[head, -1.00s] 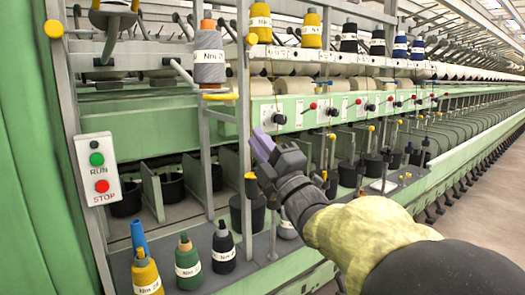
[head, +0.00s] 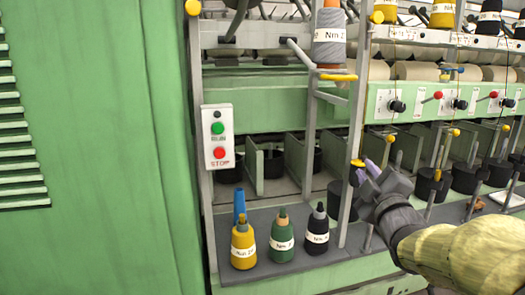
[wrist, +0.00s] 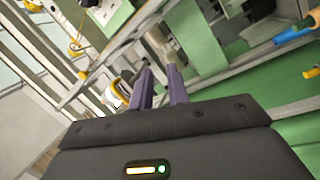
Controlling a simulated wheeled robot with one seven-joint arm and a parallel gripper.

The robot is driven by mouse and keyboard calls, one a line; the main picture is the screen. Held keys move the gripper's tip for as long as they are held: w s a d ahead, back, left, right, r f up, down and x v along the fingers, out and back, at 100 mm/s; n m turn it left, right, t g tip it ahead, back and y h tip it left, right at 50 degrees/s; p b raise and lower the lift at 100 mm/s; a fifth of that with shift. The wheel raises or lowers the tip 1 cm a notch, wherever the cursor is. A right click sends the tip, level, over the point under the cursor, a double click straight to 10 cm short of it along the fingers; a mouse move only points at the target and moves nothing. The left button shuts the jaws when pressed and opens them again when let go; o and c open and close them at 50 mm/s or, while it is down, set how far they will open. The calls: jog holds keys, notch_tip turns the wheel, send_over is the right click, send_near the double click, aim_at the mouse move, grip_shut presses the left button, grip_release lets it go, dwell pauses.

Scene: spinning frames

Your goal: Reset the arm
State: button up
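My gripper (head: 366,170) is at the right of the head view, in front of the spinning frame. Its two purple fingers stand a little apart, and I see nothing held between them. In the wrist view the fingers (wrist: 160,80) also show a narrow gap. My arm reaches in from the lower right with the forearm in a yellow-green cover. The gripper appears close to a yellow-capped upright post (head: 357,165) in the picture; I cannot tell whether they touch.
Yellow (head: 243,245), green (head: 283,238) and black (head: 317,232) yarn bobbins and a blue tube (head: 239,204) stand on the grey shelf. A RUN/STOP box (head: 218,137) is on the frame post. A grey bobbin (head: 328,38) sits above. A green panel (head: 110,150) fills the left.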

jog(key=s+a+f+m+g, duration=0.1)
jog(key=s+f+m+g, duration=0.15)
jog(key=f, duration=0.45)
jog(key=s+a+f+m+g+h, duration=0.1)
jog(key=a+f+m+g, duration=0.2)
jog(key=f, duration=0.4)
jog(key=s+f+m+g, duration=0.2)
jog(key=f+m+g, duration=0.15)
jog(key=f, duration=0.45)
jog(key=s+a+f+m+g, duration=0.45)
jog(key=s+f+g, duration=0.5)
jog(key=s, duration=0.45)
notch_tip(320, 180, up, 29)
jog(key=w+t+p, duration=0.1)
jog(key=p, duration=2.8)
jog(key=shift+a+f+n+y, duration=0.2)
jog(key=shift+n+y, duration=0.1)
jog(key=shift+n, duration=0.05)
jog(key=shift+o, duration=0.4)
